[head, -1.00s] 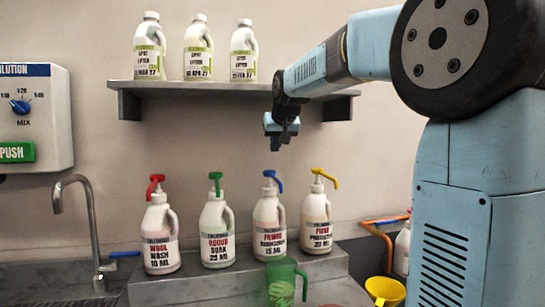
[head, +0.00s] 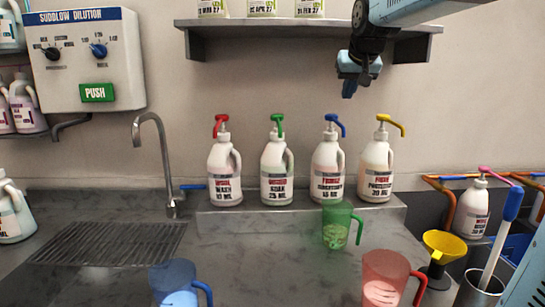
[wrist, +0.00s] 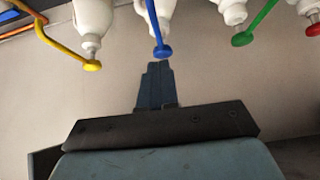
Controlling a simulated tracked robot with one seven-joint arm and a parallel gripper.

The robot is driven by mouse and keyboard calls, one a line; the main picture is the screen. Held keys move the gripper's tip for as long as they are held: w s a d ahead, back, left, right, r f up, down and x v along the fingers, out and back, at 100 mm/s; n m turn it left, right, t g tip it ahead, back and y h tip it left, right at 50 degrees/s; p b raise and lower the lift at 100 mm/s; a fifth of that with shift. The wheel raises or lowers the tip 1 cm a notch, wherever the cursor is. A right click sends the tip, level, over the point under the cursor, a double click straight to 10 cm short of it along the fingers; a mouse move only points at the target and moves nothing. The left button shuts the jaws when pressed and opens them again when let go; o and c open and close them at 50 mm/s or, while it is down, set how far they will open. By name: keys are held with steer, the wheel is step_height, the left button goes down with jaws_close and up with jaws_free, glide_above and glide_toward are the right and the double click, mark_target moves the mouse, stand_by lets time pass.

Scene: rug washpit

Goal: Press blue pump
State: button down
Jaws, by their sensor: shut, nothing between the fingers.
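The blue pump (head: 334,124) tops a white bottle (head: 327,172) with a handle, third from the left in a row on a low step. In the wrist view the blue pump (wrist: 162,50) hangs close beyond my fingertips, a little left of the picture's middle. My gripper (head: 349,88) is above the bottle row, slightly right of the blue pump and apart from it. It points down and is shut and empty; its fingers also show in the wrist view (wrist: 156,72). A green jug (head: 338,225) stands in front of the blue-pump bottle.
Red (head: 221,125), green (head: 278,124) and yellow (head: 390,123) pump bottles flank it. A shelf (head: 300,27) with bottles hangs above. A red jug (head: 388,278) and blue jug (head: 178,284) stand nearer. A tap (head: 160,150) and dispenser (head: 85,60) are at left.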

steer(key=s+f+g, duration=0.1)
steer(key=s+f, duration=0.9)
steer(key=s, duration=0.5)
steer(key=s+f+g, duration=0.2)
steer(key=s+f, duration=0.8)
steer(key=s, duration=0.4)
steer(key=shift+s+d+f, duration=0.25)
steer(key=shift+s+f, duration=0.15)
steer(key=w+r+t, duration=0.1)
steer(key=w+r, duration=1.2)
steer(key=w, duration=0.4)
steer(key=w+r+t, duration=0.2)
steer(key=w+r, duration=1)
steer(key=w, duration=0.6)
steer(key=shift+a+r, duration=0.25)
steer(key=shift+r, duration=0.15)
steer(key=shift+f, duration=0.1)
